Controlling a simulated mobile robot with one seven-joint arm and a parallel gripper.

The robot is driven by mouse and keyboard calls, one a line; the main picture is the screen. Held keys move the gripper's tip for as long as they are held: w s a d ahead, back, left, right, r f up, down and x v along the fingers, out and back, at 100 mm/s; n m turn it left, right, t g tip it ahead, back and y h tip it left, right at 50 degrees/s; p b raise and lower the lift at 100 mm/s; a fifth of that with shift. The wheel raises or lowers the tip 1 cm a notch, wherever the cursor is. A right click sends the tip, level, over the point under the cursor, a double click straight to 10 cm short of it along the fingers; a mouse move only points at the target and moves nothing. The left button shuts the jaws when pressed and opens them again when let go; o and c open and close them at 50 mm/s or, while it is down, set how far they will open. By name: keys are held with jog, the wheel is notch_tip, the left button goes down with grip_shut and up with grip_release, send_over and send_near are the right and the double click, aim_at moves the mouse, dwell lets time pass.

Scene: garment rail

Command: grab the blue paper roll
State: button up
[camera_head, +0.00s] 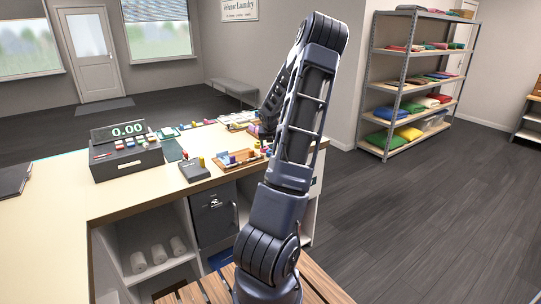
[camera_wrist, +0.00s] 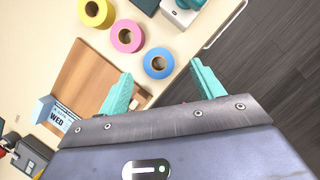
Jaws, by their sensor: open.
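In the wrist view a blue paper roll (camera_wrist: 159,63) lies flat on the light counter, its orange-brown core facing up. My gripper (camera_wrist: 162,82) is open, with its two teal fingers apart and nothing between their tips. The blue roll shows just beyond the fingertips, roughly centred between them; whether they touch it I cannot tell, but a gap seems to show. In the head view my arm hides the gripper, and I cannot make out the blue roll there.
A pink roll (camera_wrist: 127,36) and a yellow roll (camera_wrist: 96,13) lie beside the blue one. A wooden board (camera_wrist: 88,82) and a date block (camera_wrist: 60,117) are to the left. The counter edge (camera_wrist: 224,26) is at the right. A cash register (camera_head: 126,156) stands on the counter (camera_head: 60,215).

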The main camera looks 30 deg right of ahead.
jog(key=x, duration=0.4)
jog(key=shift+a, duration=0.2)
jog(key=c, duration=1.1)
